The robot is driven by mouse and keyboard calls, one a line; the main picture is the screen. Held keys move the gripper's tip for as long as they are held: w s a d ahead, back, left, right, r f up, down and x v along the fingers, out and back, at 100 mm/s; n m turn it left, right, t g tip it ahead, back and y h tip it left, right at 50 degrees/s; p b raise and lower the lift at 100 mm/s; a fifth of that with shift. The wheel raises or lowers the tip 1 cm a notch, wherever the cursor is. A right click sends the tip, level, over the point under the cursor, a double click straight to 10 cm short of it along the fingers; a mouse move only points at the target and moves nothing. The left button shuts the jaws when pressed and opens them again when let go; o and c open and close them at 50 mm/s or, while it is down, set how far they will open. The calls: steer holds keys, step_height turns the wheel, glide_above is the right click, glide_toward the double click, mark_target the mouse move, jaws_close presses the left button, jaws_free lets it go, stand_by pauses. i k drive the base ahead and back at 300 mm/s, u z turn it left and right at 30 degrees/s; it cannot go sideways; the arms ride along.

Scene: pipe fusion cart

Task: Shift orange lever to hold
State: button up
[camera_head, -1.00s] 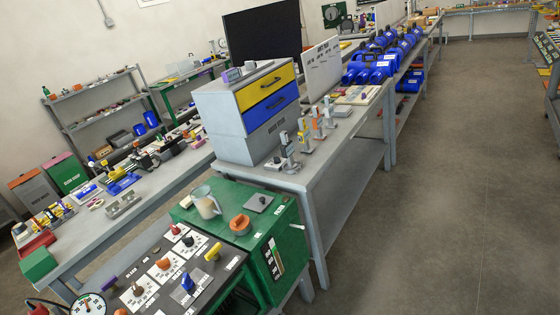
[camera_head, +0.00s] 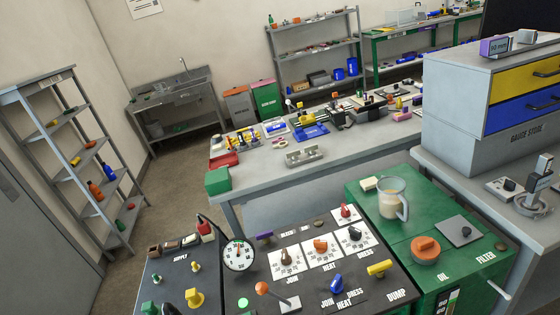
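A lever with an orange ball top (camera_head: 262,288) stands at the front edge of the dark control panel (camera_head: 215,262). Its thin stem slants down to the right to a pale base plate (camera_head: 289,303), cut close to the bottom of the picture. I cannot read a "hold" mark near it. An orange knob (camera_head: 320,245) sits on the middle white dial card, between a brown knob (camera_head: 285,256) and a dark knob (camera_head: 355,234). My gripper is not in view.
A blue lever (camera_head: 336,284) and a yellow handle (camera_head: 379,269) stand right of the orange lever. A round gauge (camera_head: 238,254) stands behind it. The green cabinet (camera_head: 372,198) to the right bears a glass jug (camera_head: 392,199) and an orange cap (camera_head: 425,249).

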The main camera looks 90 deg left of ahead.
mark_target(261, 288)
steer(key=u, duration=2)
steer(key=k, duration=1.05)
steer(key=u, duration=0.15)
steer(key=i, duration=0.95)
steer(key=z, duration=0.1)
